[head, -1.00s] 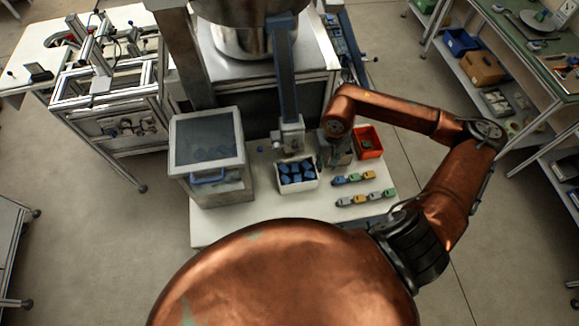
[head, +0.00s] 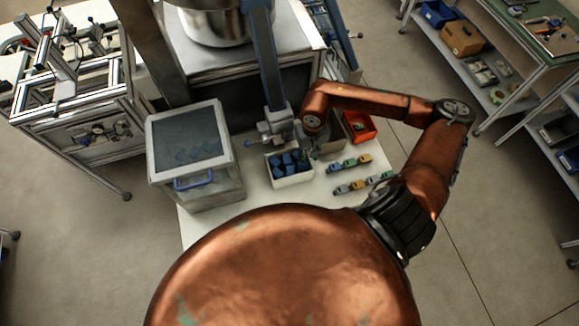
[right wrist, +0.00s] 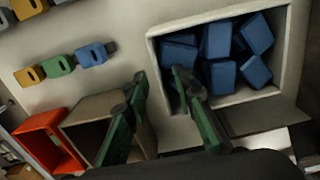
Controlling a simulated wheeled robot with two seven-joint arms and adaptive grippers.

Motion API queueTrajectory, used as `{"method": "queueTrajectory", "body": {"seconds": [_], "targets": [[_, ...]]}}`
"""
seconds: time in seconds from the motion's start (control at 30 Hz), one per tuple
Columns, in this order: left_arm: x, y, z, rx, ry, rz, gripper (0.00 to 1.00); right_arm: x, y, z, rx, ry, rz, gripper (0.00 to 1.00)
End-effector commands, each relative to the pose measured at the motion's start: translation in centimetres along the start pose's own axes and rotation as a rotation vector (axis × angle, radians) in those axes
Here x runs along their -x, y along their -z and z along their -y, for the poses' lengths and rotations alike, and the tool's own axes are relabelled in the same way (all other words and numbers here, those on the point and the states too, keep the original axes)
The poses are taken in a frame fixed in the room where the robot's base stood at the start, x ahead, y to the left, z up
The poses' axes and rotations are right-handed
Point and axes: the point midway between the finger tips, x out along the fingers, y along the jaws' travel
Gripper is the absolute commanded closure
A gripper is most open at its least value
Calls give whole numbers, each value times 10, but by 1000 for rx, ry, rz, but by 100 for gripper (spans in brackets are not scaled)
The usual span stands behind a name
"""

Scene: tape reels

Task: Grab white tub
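The white tub (head: 291,181) holds several dark blue blocks and stands on the white table in the head view. It also shows at the upper right of the right wrist view (right wrist: 222,107). My right gripper (right wrist: 158,77) is open at the tub's near-left wall in the wrist view. One green finger is outside the wall, and the other reaches over the tub's inside, close to the blue blocks. I cannot tell whether either finger touches the wall. In the head view, my right wrist largely hides the gripper beside the tub's right side. My left gripper is not in view.
A red bin (head: 359,128) and an open grey-beige box (right wrist: 92,136) stand beside the tub. Several small coloured blocks (head: 350,163) lie in rows to its right. A clear-lidded case (head: 197,160) stands left.

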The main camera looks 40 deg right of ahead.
Motion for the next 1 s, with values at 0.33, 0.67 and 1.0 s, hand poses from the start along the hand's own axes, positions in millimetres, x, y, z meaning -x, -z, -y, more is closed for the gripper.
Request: {"method": "queueTrajectory", "body": {"seconds": [0.33, 0.67, 1.0], "targets": [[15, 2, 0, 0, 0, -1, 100, -39, -1, 0, -1, -1, 1, 76], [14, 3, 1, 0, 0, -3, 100, -40, -1, -1, -1, -1, 0, 84], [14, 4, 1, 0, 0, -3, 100, -40, -1, -1, -1, -1, 0, 100]]}}
